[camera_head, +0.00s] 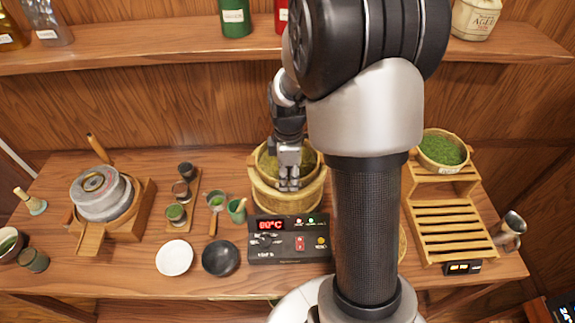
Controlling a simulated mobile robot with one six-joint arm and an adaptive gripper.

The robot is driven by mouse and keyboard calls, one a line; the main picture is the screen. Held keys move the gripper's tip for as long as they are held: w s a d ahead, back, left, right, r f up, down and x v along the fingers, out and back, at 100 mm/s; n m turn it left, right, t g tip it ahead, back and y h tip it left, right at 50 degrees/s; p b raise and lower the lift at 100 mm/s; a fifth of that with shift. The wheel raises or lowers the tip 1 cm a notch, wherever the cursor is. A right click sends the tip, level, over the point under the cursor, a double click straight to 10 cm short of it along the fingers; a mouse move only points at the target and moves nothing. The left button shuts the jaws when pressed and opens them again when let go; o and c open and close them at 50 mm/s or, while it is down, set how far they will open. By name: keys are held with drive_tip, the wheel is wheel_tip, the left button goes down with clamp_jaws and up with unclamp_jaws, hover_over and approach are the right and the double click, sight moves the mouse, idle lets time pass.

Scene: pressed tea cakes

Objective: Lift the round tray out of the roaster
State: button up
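The roaster is a round wooden tub (263,196) at the middle of the table, with a dark control box (285,252) in front of it. A round tan tray (266,163) shows inside the tub, with some greenish matter in it. My gripper (288,183) points down over the tub and overlaps the tray and the tub's front part in the picture. My arm hides the right side of the tub. I cannot tell whether the fingers touch the tray or rim, or whether they are open.
A stone mill (100,193) stands at the left. A white bowl (174,258) and a black bowl (220,258) lie at the front. A slatted wooden rack (452,220) stands at the right, with a basket of green leaves (441,150) on its upper step. A shelf (180,40) runs behind.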

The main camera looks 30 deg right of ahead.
drive_tip(key=shift+f, duration=0.95)
drive_tip(key=shift+c, duration=0.2)
clamp_jaws()
